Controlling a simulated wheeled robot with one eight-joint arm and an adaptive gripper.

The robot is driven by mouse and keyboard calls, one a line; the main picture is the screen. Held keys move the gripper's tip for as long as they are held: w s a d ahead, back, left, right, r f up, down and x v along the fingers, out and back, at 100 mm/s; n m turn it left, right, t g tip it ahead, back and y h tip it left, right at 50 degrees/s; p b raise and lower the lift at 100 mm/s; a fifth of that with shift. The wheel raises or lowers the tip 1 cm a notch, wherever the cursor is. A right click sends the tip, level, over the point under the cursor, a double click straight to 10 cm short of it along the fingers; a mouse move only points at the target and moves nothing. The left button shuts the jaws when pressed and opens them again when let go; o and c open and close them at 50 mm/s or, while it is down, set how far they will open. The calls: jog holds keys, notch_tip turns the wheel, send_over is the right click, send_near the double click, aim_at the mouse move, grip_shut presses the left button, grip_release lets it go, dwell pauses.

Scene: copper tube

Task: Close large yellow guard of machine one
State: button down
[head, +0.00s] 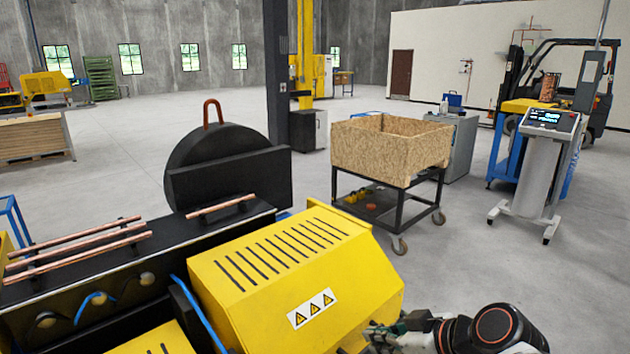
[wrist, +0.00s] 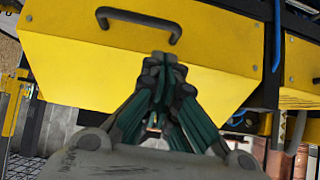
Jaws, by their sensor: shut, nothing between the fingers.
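The large yellow guard (head: 300,270) is a slotted yellow cover with a white strip of warning triangles, in the lower middle of the head view. In the wrist view the yellow guard (wrist: 75,65) fills the upper part, with a dark handle (wrist: 138,22) near its top. My gripper (head: 385,335) is at the guard's lower right side in the head view. In the wrist view my gripper (wrist: 165,62) is shut and empty, its tips in front of the yellow panel below the handle. I cannot tell whether the tips touch the panel.
Copper tubes (head: 75,243) lie on the black machine bed (head: 150,265) left of the guard. A black cart (head: 430,195) carries a chipboard box (head: 385,150) behind it. A control stand (head: 540,165) is at the right. The floor between the stand and the guard is clear.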

notch_tip(320, 180, down, 6)
jog(key=w+a+b, duration=0.1)
jog(key=b, duration=0.3)
jog(key=shift+f, duration=0.25)
